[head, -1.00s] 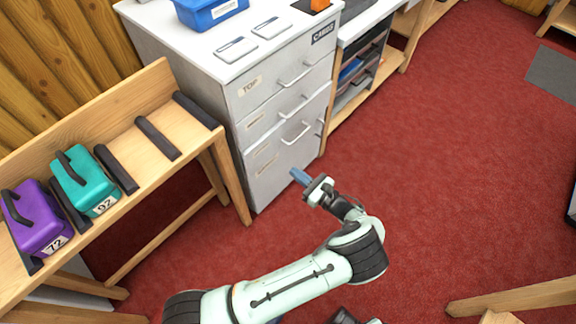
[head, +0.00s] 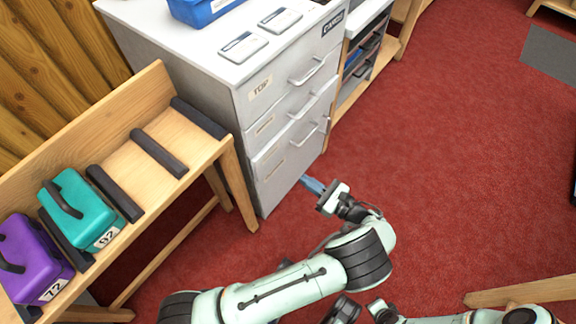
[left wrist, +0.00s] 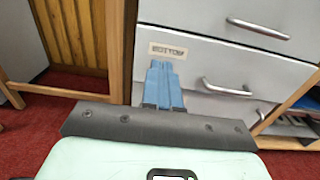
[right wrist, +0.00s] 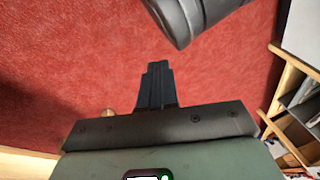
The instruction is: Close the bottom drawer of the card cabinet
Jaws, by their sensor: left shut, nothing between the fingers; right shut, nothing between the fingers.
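The white card cabinet (head: 243,150) stands at the upper middle, with a stack of labelled drawers facing right. The bottom drawer (left wrist: 195,103) shows in the left wrist view, with its BOTTOM label and a metal handle (left wrist: 226,88). How far it stands out is hard to tell. My left gripper (head: 306,183) is shut and empty, low in front of the cabinet. In the left wrist view its blue fingers (left wrist: 160,72) overlap the drawer front just below the label; contact cannot be told. My right gripper (right wrist: 154,75) is shut and empty over red carpet.
A wooden rack (head: 160,165) with a purple case (head: 32,255) and a teal case (head: 78,210) stands left of the cabinet. A blue bin (head: 200,8) and cards are on the cabinet top. An open shelf unit (head: 362,65) adjoins it. Open red carpet (head: 450,150) lies right.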

